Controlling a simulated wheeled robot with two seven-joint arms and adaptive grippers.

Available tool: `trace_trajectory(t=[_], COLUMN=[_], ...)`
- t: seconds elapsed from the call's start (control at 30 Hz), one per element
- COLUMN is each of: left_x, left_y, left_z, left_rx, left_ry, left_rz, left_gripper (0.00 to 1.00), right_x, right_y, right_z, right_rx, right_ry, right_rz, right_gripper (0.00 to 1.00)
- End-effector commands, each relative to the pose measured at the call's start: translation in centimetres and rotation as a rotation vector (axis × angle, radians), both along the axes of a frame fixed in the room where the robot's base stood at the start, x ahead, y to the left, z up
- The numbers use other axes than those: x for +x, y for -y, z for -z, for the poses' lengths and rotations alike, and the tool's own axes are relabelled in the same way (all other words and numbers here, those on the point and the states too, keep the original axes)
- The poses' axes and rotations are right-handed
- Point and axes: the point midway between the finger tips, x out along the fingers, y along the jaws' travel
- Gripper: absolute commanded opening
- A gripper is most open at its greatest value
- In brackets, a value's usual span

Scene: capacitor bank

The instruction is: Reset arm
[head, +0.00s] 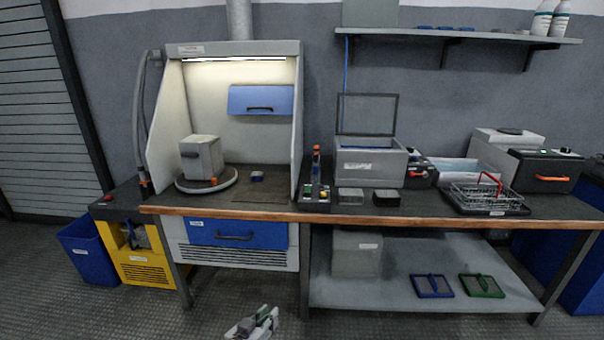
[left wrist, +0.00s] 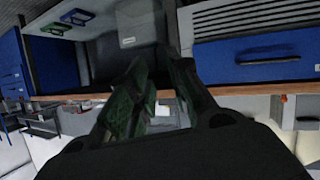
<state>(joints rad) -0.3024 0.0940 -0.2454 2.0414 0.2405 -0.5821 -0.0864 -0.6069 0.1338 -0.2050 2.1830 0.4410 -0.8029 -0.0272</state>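My left gripper (head: 262,318) shows at the bottom edge of the head view, low in front of the workbench and apart from it. In the left wrist view the two dark, greenish fingers (left wrist: 158,72) stand apart with a gap between them, and I see no object held. That view appears upside down, with the bench edge behind the fingers. Much of the left arm is out of the head view. My right gripper is in neither view.
The workbench's wooden front edge (head: 430,221) runs across. The blue drawer (head: 236,234) is shut. A blue bin (head: 88,252) and yellow unit (head: 143,262) stand left. The lower shelf (head: 400,290) holds a grey box (head: 356,253) and two trays. Open floor lies in front.

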Motion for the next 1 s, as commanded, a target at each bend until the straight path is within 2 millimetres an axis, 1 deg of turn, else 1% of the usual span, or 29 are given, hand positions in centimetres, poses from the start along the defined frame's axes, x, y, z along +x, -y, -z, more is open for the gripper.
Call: trace_trajectory(t=[0.2,0.43,0.77,0.87,1.0], left_x=[-0.6,-0.8,-0.8,-1.1,-2.2], left_y=[0.8,1.1,1.0,0.8,0.2], left_z=[0.5,0.6,0.7,0.8,1.2], left_rx=[-0.011,-0.014,-0.012,-0.004,0.022], left_ry=[-0.02,-0.026,-0.029,-0.042,-0.088], left_rz=[0.006,0.008,0.008,0.009,0.009], left_gripper=[0.2,0.2,0.2,0.2,0.2], right_x=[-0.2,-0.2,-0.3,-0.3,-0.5], right_y=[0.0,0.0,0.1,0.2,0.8], right_z=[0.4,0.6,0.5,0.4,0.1], right_rx=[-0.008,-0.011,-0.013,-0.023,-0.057], right_ry=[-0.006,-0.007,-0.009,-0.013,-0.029], right_rz=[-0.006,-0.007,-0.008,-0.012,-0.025], right_gripper=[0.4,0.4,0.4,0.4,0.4])
